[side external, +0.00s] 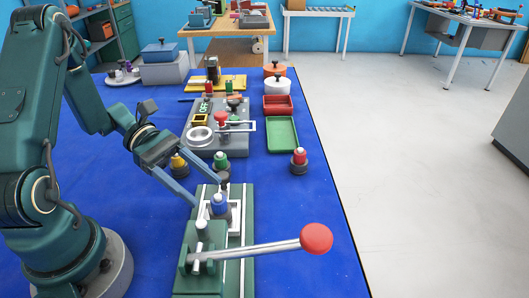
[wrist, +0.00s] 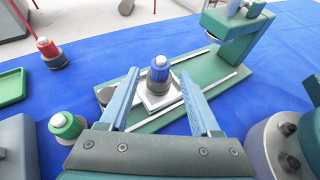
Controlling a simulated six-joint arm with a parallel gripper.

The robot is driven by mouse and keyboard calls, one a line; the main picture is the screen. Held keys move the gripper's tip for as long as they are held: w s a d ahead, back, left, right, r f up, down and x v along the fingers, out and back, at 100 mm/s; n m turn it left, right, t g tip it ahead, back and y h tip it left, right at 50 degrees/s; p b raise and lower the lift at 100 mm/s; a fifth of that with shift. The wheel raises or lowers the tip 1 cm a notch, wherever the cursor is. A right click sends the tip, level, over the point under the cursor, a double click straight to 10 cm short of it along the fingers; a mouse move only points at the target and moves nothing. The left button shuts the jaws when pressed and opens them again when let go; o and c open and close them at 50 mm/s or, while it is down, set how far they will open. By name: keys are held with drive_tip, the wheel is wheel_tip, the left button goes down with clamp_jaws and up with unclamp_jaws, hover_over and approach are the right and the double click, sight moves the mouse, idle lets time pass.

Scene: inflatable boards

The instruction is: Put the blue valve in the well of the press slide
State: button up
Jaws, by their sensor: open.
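The blue valve (side external: 218,204) stands upright at the silver square well piece (side external: 235,228) of the press slide, its dark round base inside the square's outline. In the wrist view the blue valve (wrist: 160,70) rises from the silver well piece (wrist: 153,103); how deep its base sits is hidden. The green press (side external: 205,243) has a lever with a red ball (side external: 316,239); its head stands beyond the valve in the wrist view (wrist: 238,22). My gripper (side external: 208,194) is open, one finger on each side of the valve, with gaps visible in the wrist view (wrist: 160,78).
A green valve (side external: 220,161), a yellow valve (side external: 179,163) and a red valve (side external: 299,161) stand on dark bases behind the press. A grey fixture (side external: 218,138), green tray (side external: 282,133) and red tray (side external: 278,106) lie farther back. The blue mat's right front is clear.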

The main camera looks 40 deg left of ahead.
drive_tip(key=v, duration=0.6)
drive_tip(key=s+d+r+m+t+y, duration=0.1)
drive_tip(key=s+d+r+m+y, duration=0.1)
drive_tip(key=m+y, duration=0.4)
drive_tip(key=s+d+r+m+t+y, duration=0.1)
drive_tip(key=s+d+r+m+y, duration=0.2)
drive_tip(key=m+y, duration=0.4)
wheel_tip(320, 180, up, 3)
drive_tip(key=d+m, duration=0.1)
drive_tip(key=m, duration=0.6)
drive_tip(key=shift+d+t, duration=0.35)
drive_tip(key=shift+t, duration=0.05)
